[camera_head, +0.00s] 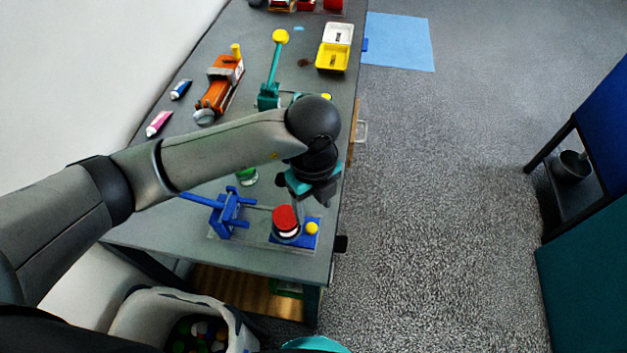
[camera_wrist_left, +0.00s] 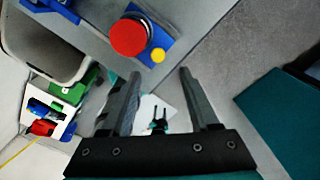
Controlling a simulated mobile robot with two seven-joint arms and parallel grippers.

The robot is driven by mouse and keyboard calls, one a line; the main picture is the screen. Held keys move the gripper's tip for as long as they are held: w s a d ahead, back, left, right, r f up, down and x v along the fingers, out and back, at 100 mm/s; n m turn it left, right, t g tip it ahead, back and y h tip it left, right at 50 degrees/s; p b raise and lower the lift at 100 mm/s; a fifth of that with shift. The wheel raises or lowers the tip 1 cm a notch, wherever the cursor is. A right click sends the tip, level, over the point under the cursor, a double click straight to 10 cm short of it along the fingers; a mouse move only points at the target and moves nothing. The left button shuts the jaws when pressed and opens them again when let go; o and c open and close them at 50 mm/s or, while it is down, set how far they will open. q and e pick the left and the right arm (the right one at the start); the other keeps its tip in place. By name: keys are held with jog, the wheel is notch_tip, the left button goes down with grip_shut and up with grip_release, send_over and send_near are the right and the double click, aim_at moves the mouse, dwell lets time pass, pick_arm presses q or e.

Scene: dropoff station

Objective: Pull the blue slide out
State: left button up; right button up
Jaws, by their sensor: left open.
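A blue fixture (camera_head: 231,214) with a thin blue rod sticking out to the left stands on the near end of the table; part of it shows at the top left of the wrist view (camera_wrist_left: 55,8). To its right lies a blue plate (camera_head: 312,241) with a round red button (camera_head: 286,219) and a yellow knob (camera_head: 312,228). I cannot tell which blue part is the slide. My left gripper (camera_head: 298,203) is open and empty above the table's right edge, close to the red button. In the wrist view the yellow knob (camera_wrist_left: 158,55) shows just beyond the fingertips (camera_wrist_left: 160,76), apart from them.
On the grey table (camera_head: 178,225) stand a teal lever (camera_head: 274,60) with a yellow ball, an orange toy vehicle (camera_head: 219,87), two tubes and a yellow box (camera_head: 332,57). A bin (camera_head: 160,315) stands at the near end.

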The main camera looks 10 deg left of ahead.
pick_arm(q)
notch_tip(320, 180, up, 8)
jog(key=shift+f, duration=0.15)
dwell(0.6)
